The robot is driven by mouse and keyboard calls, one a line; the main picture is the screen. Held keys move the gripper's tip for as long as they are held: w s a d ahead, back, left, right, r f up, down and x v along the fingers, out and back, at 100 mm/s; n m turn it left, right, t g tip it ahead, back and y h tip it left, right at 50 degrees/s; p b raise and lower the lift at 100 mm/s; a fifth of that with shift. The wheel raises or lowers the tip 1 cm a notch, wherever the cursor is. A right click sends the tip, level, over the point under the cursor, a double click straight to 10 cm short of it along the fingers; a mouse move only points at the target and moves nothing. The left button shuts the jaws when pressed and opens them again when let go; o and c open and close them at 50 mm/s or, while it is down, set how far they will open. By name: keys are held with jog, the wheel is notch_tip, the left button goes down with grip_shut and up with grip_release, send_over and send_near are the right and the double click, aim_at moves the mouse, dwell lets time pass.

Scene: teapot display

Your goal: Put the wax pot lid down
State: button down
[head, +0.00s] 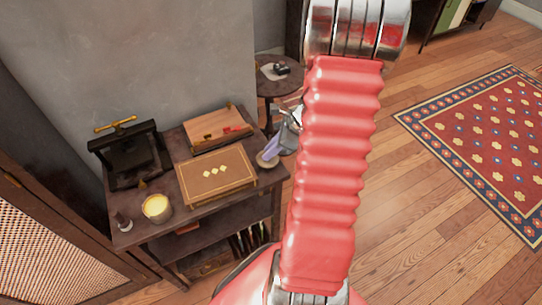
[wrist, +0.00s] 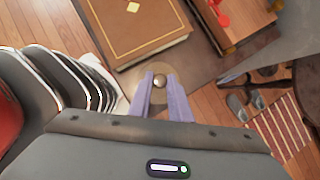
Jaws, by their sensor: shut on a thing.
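The wax pot lid is a round tan disc with a small metal knob. In the wrist view the lid (wrist: 158,68) lies between my fingertips, and in the head view the lid (head: 263,160) shows at the table's right end. My gripper (wrist: 160,82) has pale purple fingers shut on its knob; in the head view my gripper (head: 270,152) is partly hidden by my arm. I cannot tell whether the lid touches the tabletop. The wax pot (head: 157,209), open with yellow wax inside, stands at the table's front left.
A brown book-like box (head: 216,176) lies just left of the lid. Behind it is a wooden case (head: 218,128) with red items. A black press (head: 128,152) stands at the back left, and a small dark stamp (head: 122,222) near the front left. A round side table (head: 279,86) stands behind.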

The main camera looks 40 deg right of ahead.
jog(key=shift+f, duration=1.7)
jog(key=c, duration=1.6)
grip_release()
jog(key=shift+f, duration=0.1)
jog(key=shift+c, duration=0.2)
jog(key=v, duration=1.2)
